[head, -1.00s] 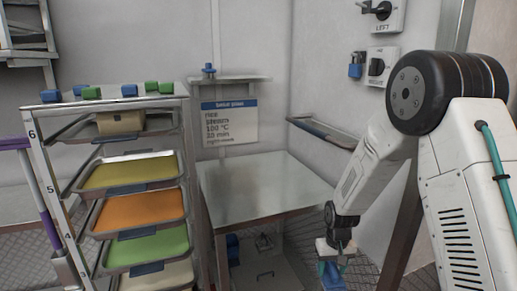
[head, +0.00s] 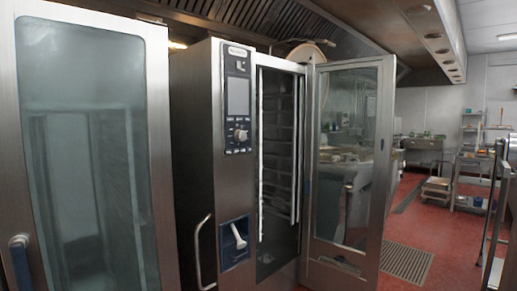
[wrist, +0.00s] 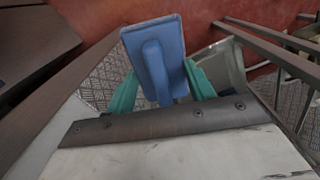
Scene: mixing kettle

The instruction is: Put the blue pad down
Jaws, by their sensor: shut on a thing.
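The blue pad (wrist: 155,38), a flat block with a raised rounded bar, is at the top middle of the wrist view. My gripper (wrist: 163,88) has teal fingers on both sides of the pad and is shut on it. The pad is held above the floor, with no surface seen touching it. The fingertips are partly hidden behind the pad. Neither the gripper nor the pad shows in the head view.
In the head view a steel oven (head: 208,150) stands with its glass door (head: 345,160) swung open to the right. Red floor (head: 440,240) is free at right, with a drain grate (head: 407,262).

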